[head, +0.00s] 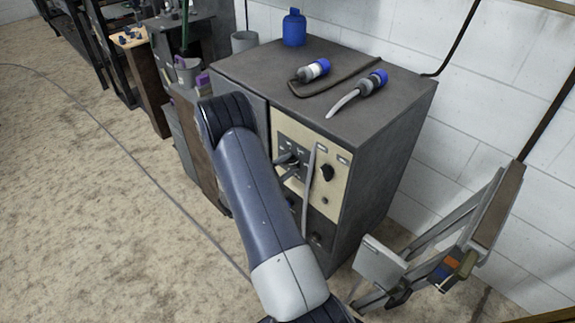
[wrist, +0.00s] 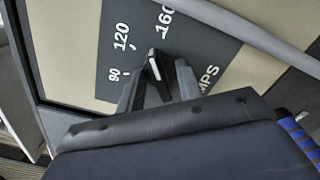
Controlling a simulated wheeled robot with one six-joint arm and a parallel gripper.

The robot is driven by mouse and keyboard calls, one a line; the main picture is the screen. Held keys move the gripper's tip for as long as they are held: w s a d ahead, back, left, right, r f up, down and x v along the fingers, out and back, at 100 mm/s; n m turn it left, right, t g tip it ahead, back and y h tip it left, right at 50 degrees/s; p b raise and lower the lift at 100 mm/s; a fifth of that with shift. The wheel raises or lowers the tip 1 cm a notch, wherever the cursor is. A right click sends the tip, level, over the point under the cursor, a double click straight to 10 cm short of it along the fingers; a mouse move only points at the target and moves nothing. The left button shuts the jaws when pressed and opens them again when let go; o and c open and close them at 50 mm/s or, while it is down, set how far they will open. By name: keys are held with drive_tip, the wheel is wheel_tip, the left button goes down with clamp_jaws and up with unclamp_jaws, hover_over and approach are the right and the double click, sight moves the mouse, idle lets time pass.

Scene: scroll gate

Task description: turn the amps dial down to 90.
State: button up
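In the head view my gripper (head: 288,161) is at the dark plate on the cabinet's cream panel (head: 290,126); the knob there is hard to make out.
A grey cable (head: 309,190) hangs down the panel close to my gripper and crosses the wrist view (wrist: 250,32). Another black knob (head: 327,172) is to the right. Blue connectors (head: 372,82) and a blue bottle (head: 293,28) are on the cabinet top (head: 260,70). A folded cart (head: 440,250) stands right.

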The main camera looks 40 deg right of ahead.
drive_tip(key=shift+c, duration=0.4)
clamp_jaws()
drive_tip(key=shift+n, duration=0.3)
drive_tip(key=n, duration=0.3)
drive_tip(key=shift+n, duration=0.3)
drive_tip(key=n, duration=0.3)
drive_tip(key=shift+n, duration=0.3)
drive_tip(key=n, duration=0.4)
drive_tip(key=shift+w+r+p, duration=0.1)
drive_tip(key=shift+p, duration=0.2)
drive_tip(key=shift+n+p, duration=0.4)
drive_tip(key=shift+n, duration=1.4)
